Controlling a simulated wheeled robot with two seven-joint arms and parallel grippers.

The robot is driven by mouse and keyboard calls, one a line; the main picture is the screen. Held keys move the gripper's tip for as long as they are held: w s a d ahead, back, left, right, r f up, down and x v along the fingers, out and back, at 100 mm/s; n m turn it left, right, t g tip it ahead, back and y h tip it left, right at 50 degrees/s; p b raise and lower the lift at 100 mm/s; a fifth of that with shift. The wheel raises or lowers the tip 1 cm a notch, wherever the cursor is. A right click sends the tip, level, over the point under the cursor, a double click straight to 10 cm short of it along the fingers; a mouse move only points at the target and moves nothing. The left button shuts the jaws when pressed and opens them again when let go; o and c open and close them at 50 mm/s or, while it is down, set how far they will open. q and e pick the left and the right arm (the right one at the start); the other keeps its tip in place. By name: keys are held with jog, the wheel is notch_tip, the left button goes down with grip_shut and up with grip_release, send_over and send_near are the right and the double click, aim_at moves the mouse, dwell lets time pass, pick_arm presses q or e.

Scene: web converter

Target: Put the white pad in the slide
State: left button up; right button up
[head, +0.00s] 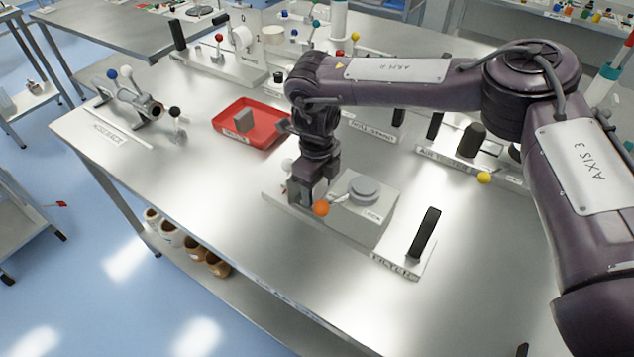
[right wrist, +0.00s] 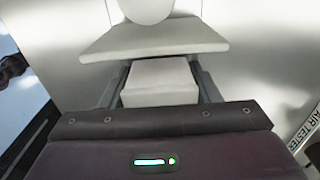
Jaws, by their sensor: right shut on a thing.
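My right gripper (head: 308,192) points down over the left part of the pale fixture (head: 368,218) on the bench, beside its orange knob (head: 321,208). In the right wrist view it is shut on a pale block (right wrist: 160,80), which may be the white pad. A wider pale plate (right wrist: 155,38) lies just beyond the block, with a rounded white part (right wrist: 146,8) past it. I cannot tell whether block and plate are joined, or which part is the slide. In the head view the gripper hides the held block. My left gripper is not in view.
A red tray (head: 277,130) with a grey block (head: 243,120) standing in it lies to the left. A black upright handle (head: 425,234) rises from the filter plate to the right. A hose fixture (head: 130,97) stands at far left. The front left bench top is clear.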

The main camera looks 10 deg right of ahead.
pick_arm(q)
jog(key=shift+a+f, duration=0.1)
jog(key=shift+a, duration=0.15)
pick_arm(e)
jog(key=shift+f, duration=0.1)
jog(key=shift+f, duration=0.1)
jog(key=o, duration=1)
jog(key=shift+r, duration=0.45)
notch_tip(320, 180, up, 7)
jog(key=shift+f+b, duration=0.1)
jog(key=shift+b, duration=1.15)
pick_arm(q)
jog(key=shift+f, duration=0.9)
pick_arm(e)
jog(key=shift+r, duration=2.4)
